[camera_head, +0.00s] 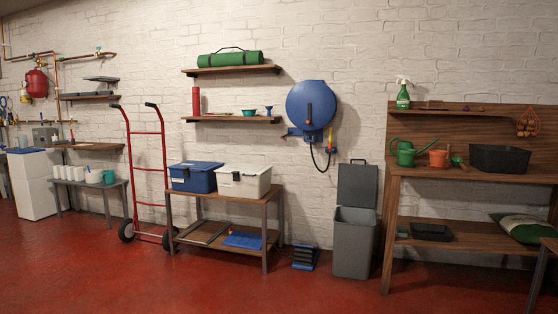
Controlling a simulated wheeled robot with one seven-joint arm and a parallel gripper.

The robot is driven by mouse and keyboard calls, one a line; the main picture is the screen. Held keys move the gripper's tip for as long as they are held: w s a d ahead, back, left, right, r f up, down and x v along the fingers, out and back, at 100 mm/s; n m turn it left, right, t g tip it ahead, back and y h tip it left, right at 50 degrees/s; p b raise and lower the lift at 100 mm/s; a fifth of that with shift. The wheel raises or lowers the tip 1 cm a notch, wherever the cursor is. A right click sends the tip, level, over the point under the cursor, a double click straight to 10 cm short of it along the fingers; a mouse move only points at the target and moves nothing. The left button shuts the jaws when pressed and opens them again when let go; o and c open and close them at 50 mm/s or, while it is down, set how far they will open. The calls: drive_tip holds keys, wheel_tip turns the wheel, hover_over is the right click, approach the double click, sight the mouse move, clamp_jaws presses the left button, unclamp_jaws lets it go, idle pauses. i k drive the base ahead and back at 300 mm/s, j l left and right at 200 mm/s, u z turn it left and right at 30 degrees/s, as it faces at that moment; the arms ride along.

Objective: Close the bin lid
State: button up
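A grey bin (352,246) stands on the red floor against the white brick wall, right of the middle. Its grey lid (357,185) is open and stands upright at the back, hinged at the rear rim. A small handle shows at the top of the lid. The bin's mouth is uncovered, with a lighter interior visible. My gripper is not in view.
A wooden potting bench (452,178) stands close on the bin's right. A low table (223,193) with a blue box (194,178) and a white box (243,182) is to the left. Dark blue stacked items (305,257) lie beside the bin. The red floor (200,290) in front is clear.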

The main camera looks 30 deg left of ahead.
sight(357, 184)
drive_tip(key=i+j+u, duration=0.1)
drive_tip(key=i+j, duration=0.25)
drive_tip(key=i, duration=0.15)
drive_tip(key=i+j+u, duration=0.1)
drive_tip(key=i+j, duration=0.2)
drive_tip(key=i, duration=0.25)
drive_tip(key=i+j+u, duration=0.15)
drive_tip(key=i, duration=0.35)
drive_tip(key=i+j+u, duration=0.1)
drive_tip(key=i+j, duration=0.2)
drive_tip(key=i, duration=0.25)
